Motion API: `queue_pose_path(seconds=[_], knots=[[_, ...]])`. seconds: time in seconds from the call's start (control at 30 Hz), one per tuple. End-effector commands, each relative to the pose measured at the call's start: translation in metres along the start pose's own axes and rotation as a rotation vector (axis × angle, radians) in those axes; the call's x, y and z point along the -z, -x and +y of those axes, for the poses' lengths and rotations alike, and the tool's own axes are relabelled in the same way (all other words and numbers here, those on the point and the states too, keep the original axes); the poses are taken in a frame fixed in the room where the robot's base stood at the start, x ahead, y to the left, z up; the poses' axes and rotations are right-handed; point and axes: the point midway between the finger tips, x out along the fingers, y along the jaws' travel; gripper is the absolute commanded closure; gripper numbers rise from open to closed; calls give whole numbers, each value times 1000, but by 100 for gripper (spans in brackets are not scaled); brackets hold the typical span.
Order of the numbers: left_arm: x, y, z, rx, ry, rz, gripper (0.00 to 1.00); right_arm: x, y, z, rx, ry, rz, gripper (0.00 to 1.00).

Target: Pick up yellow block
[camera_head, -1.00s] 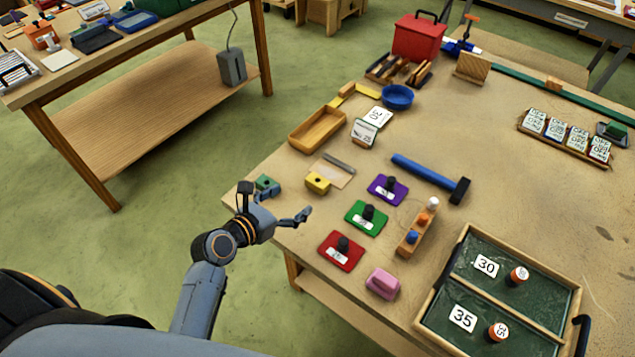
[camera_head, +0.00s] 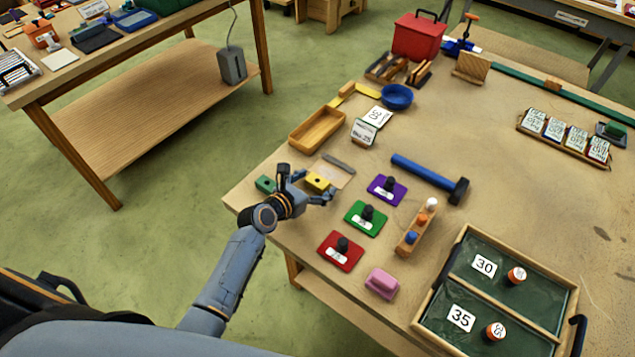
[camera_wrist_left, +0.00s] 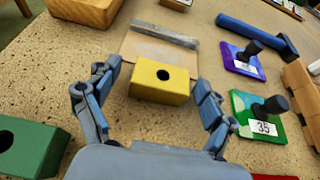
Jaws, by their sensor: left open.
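The yellow block (camera_head: 318,181), with a dark round hole in its top, lies on the near left part of the table. In the left wrist view the yellow block (camera_wrist_left: 158,82) sits between the spread fingers, at the edge of a flat light wooden piece (camera_wrist_left: 160,48). My left gripper (camera_head: 312,187) is open and empty around the block; in the left wrist view (camera_wrist_left: 155,92) a gap shows on each side of the block. My right gripper is not in view.
A green block (camera_head: 265,184) lies left of the gripper; it also shows in the left wrist view (camera_wrist_left: 32,146). Purple (camera_head: 387,189), green (camera_head: 366,217) and red (camera_head: 341,250) knobbed plates lie to the right. A wooden tray (camera_head: 316,128) lies behind.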

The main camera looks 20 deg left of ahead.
Motion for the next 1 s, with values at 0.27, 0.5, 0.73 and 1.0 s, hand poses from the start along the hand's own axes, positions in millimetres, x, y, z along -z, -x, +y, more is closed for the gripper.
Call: queue_pose_path(seconds=[0.27,0.5,0.73,1.0], knots=[[0,0,0,0,0,1,29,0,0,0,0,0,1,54],[0,0,0,0,0,1,72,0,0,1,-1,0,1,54],[0,0,0,0,0,1,72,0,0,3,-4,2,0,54],[-10,2,-2,1,-1,0,72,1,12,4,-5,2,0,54]])
